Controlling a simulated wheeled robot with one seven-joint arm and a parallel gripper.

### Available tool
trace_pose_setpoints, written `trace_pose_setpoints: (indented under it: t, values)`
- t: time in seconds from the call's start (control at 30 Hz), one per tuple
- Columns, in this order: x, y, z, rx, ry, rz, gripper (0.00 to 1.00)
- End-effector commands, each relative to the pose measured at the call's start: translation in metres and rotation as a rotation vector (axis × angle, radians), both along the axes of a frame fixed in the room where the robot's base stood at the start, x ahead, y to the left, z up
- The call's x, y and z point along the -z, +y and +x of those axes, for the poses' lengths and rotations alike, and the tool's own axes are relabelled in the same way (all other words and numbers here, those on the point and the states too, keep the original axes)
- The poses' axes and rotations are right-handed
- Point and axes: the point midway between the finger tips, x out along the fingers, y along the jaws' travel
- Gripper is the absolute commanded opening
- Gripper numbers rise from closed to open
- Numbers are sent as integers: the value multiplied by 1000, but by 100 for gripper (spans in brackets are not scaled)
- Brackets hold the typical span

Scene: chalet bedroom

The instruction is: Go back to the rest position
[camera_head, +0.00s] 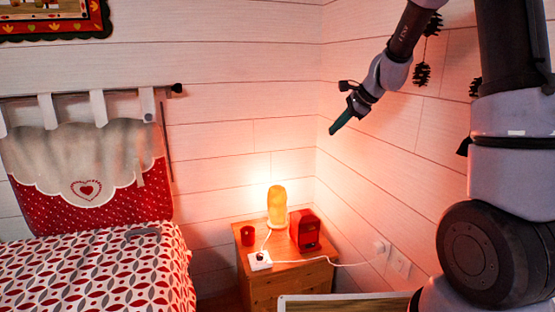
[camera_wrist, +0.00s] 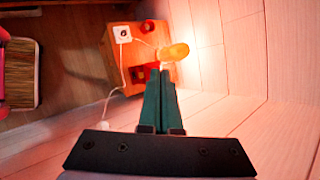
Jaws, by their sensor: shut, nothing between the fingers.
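My gripper (camera_head: 334,129) is raised in the air in front of the corner of the plank walls, above and to the right of the nightstand. Its dark green fingers are together, with nothing between them. My arm comes down from the top right in the head view.
A wooden nightstand (camera_head: 290,284) holds a glowing lamp (camera_head: 277,206), a red box (camera_head: 305,231), a red cup (camera_head: 248,235) and a white socket block (camera_head: 260,260) with a cable. A bed (camera_head: 90,270) stands at left. Dark hanging ornaments (camera_head: 422,74) are close to my arm.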

Motion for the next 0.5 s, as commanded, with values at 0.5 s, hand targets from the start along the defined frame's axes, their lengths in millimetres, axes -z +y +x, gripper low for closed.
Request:
trace_pose_setpoints:
  t: [0.5]
  values:
    - [-114,-26,-177,-483,-331,-396,0]
